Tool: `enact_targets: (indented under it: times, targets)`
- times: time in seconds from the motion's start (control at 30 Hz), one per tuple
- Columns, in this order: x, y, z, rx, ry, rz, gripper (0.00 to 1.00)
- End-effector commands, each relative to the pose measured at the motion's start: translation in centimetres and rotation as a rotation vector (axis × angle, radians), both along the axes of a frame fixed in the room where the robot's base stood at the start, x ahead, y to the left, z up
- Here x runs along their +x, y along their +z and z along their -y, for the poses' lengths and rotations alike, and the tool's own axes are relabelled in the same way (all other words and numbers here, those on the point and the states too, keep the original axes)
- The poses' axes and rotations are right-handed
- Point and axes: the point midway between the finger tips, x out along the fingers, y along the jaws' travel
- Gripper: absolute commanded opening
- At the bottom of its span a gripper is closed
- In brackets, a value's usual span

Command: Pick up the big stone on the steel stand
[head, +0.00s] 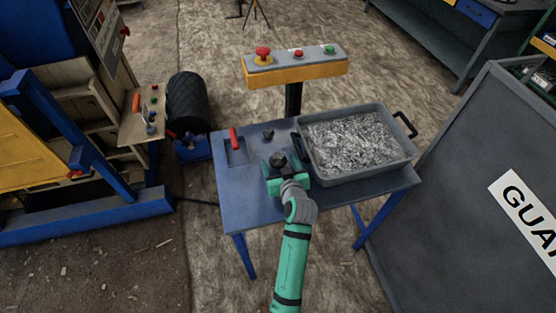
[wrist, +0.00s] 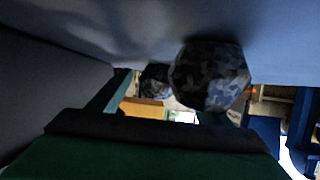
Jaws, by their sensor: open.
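The big stone (head: 278,158) is dark and faceted and sits on the blue steel stand (head: 245,208), left of the gravel tray. My gripper (head: 282,166) is open at the stone, low over the stand top. In the wrist view, where the stand top fills the upper part, the big stone (wrist: 210,75) shows beyond the gripper body (wrist: 178,105), nearer the right finger than the left. Whether a finger touches it cannot be told. A smaller dark stone (head: 268,134) sits farther back; it also shows in the wrist view (wrist: 155,80).
A grey tray (head: 366,173) of gravel stands close on the right. A red-handled tool (head: 234,140) lies at the stand's back left. A yellow button box (head: 295,72) rises behind. A grey guard panel (head: 455,180) stands right; a blue and yellow machine (head: 90,150) stands left.

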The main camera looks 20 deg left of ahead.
Motion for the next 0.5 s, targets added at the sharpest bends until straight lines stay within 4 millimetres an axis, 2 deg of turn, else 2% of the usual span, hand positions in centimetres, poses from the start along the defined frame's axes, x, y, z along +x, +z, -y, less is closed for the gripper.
enact_targets:
  times: [0.2,0.4,0.43,0.5]
  targets:
    - [0.04,-0.02,-0.01,0.000,0.000,0.000,0.69]
    - [0.03,0.00,0.00,0.000,-0.001,0.000,0.21]
    - [0.04,0.00,0.01,0.000,-0.001,0.000,0.16]
    - [0.06,0.11,0.01,0.001,-0.001,0.003,0.16]
